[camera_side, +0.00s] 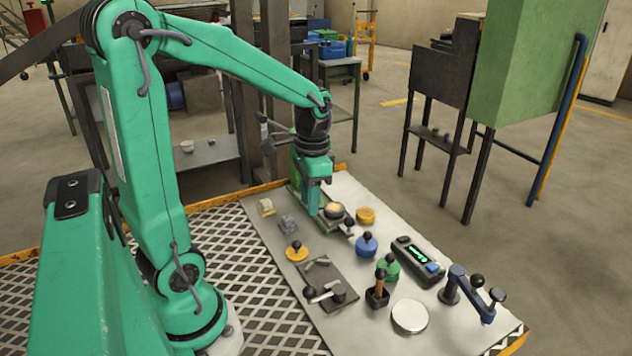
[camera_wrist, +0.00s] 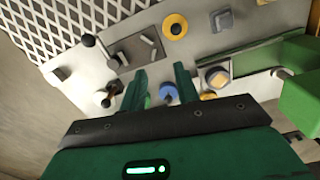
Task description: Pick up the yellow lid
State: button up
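The yellow lid (camera_side: 292,256), a flat disc with a black knob, lies on the pale work board. In the wrist view the yellow lid (camera_wrist: 180,35) is near the top, beyond my fingertips. My gripper (camera_side: 314,212) points down over the back of the board, behind and right of the lid and apart from it. The wrist view shows my gripper's two green fingers (camera_wrist: 160,70) spread apart with nothing held. Their gap lies over the board, with a blue knobbed lid (camera_wrist: 169,93) seen between them. The exact fingertip height is unclear.
An orange-yellow round piece (camera_side: 366,215) and the blue lid (camera_side: 366,248) lie right of my gripper. A dark plate with a lever (camera_side: 325,270) is in front of the yellow lid. A black device (camera_side: 415,260), green lid (camera_side: 390,269) and silver disc (camera_side: 410,317) stand farther right.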

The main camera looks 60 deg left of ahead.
aim_at(297, 247)
jog(key=a+f+g+h, duration=0.1)
jog(key=a+f+g, duration=0.1)
jog(key=a+f, duration=0.3)
jog(key=shift+w+f+m+g, duration=0.3)
jog(key=shift+f+m, duration=0.1)
jog(key=shift+f, duration=0.55)
jog(key=shift+f, duration=0.1)
jog(key=shift+x, duration=1.25)
jog(key=shift+s, duration=0.1)
jog(key=shift+x, duration=2.55)
jog(key=shift+s+d, duration=0.15)
jog(key=shift+c, duration=0.4)
grip_shut()
